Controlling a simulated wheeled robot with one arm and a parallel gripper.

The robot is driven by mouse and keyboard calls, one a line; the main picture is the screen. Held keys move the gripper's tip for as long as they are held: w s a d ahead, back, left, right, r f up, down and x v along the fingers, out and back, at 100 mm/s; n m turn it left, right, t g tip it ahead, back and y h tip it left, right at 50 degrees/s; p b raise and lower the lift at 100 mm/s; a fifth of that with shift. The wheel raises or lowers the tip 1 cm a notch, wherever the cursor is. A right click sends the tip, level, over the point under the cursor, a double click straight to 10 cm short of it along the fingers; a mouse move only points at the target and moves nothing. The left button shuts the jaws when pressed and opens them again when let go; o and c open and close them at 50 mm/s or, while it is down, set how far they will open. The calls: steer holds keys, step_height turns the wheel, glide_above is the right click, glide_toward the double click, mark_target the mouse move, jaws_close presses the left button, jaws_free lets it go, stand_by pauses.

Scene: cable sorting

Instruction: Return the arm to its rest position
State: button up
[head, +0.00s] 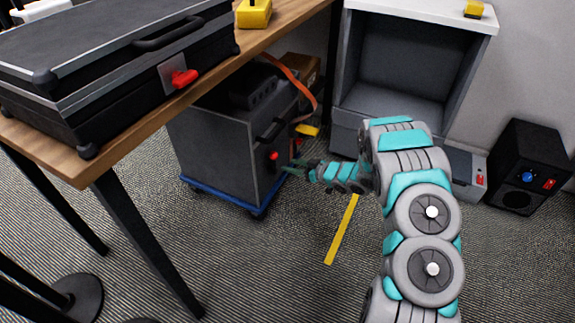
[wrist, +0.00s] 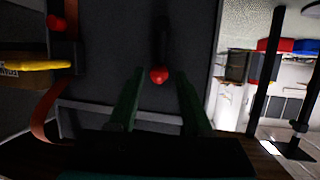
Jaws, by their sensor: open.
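My arm (head: 425,215) reaches from the lower right towards the dark box under the table. My gripper (head: 290,168) is in front of the box's right-hand face, near a small red knob (head: 273,155). In the wrist view my gripper (wrist: 160,80) is open, with two dark green fingers apart. The red knob (wrist: 159,76) shows between the fingertips, below a dark handle (wrist: 162,40) on the box's face. I see nothing held. I cannot tell how far the fingertips are from the box.
The dark box (head: 215,150) stands on a blue wheeled dolly (head: 225,198) under a wooden table (head: 130,125). A black case (head: 110,60) lies on the table. An open grey cabinet (head: 410,60) and a black speaker-like box (head: 525,165) stand right. An orange strap (head: 300,80) hangs behind.

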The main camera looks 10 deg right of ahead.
steer(key=shift+w, duration=0.1)
stand_by(0.3)
steer(key=d+r+m+h, duration=0.3)
steer(key=d+r+h, duration=0.7)
steer(key=d, duration=0.4)
steer(key=s+d+r+m+g+h, duration=0.1)
steer(key=s+d+r+m+h, duration=0.1)
steer(key=s+d+r, duration=0.4)
steer(key=s+a+r+m+g+h, duration=0.25)
steer(key=s+r, duration=0.45)
steer(key=s, duration=0.4)
steer(key=s+a+r+g+y, duration=0.1)
steer(key=s+a, duration=0.4)
steer(key=s, duration=0.7)
steer(key=s+a+r+m+g+y, duration=0.1)
steer(key=s+a+g, duration=0.3)
steer(key=s, duration=0.9)
steer(key=s+a+r+g+y, duration=0.1)
steer(key=s+a, duration=0.5)
steer(key=s, duration=0.6)
steer(key=shift+s+g+y, duration=0.25)
steer(key=shift+g+y, duration=0.5)
steer(key=shift+g, duration=0.4)
steer(key=shift+a+r, duration=0.1)
